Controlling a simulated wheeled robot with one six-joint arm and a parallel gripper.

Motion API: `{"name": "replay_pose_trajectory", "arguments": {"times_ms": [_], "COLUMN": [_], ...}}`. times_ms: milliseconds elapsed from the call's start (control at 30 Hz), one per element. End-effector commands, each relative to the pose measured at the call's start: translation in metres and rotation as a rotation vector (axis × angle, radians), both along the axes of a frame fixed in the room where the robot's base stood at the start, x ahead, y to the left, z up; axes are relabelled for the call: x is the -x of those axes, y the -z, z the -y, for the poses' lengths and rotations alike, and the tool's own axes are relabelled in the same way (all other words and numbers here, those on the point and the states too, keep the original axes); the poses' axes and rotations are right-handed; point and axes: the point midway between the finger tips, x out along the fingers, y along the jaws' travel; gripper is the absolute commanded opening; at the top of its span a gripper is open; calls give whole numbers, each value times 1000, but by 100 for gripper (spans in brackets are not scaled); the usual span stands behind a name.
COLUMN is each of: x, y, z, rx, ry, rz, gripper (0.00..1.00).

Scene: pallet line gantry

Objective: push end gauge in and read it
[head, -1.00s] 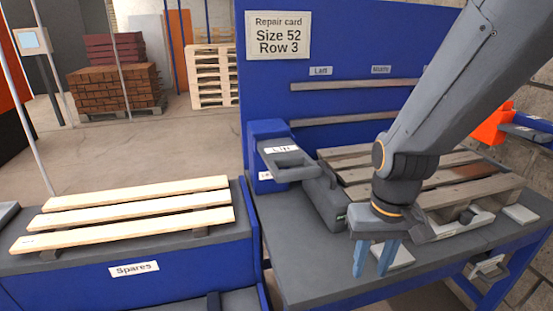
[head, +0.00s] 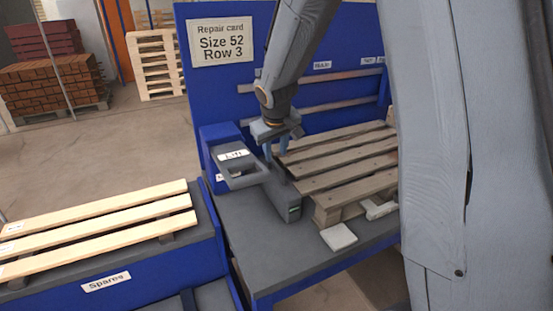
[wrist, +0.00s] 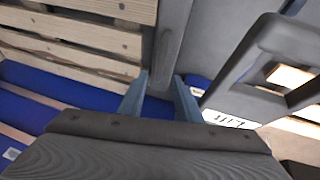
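In the wrist view, a grey bar (wrist: 172,42), seemingly the same gauge, runs up between my fingers' line. My gripper (head: 276,168) points down at the gauge's far end, beside the pallet's corner. Its two blue fingers are apart in the wrist view (wrist: 160,92). I cannot tell whether they touch the bar. No reading is legible.
A grey handle labelled Lift (head: 243,177) stands close left of the gauge. The blue back panel (head: 225,95) carries a repair card (head: 222,41) reading Size 52, Row 3. Light boards (head: 95,225) lie on the Spares stand at left. A white block (head: 338,237) sits on the bench.

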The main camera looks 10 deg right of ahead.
Motion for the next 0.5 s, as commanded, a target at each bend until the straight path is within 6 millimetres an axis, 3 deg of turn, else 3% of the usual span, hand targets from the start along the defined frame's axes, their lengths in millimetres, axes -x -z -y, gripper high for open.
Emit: {"name": "replay_pose_trajectory", "arguments": {"times_ms": [300,500], "x": [-17,-22], "y": [40,51], "z": [6,7], "rx": [0,-1], "ry": [3,3], "rz": [-4,-1], "gripper": [31,31]}}
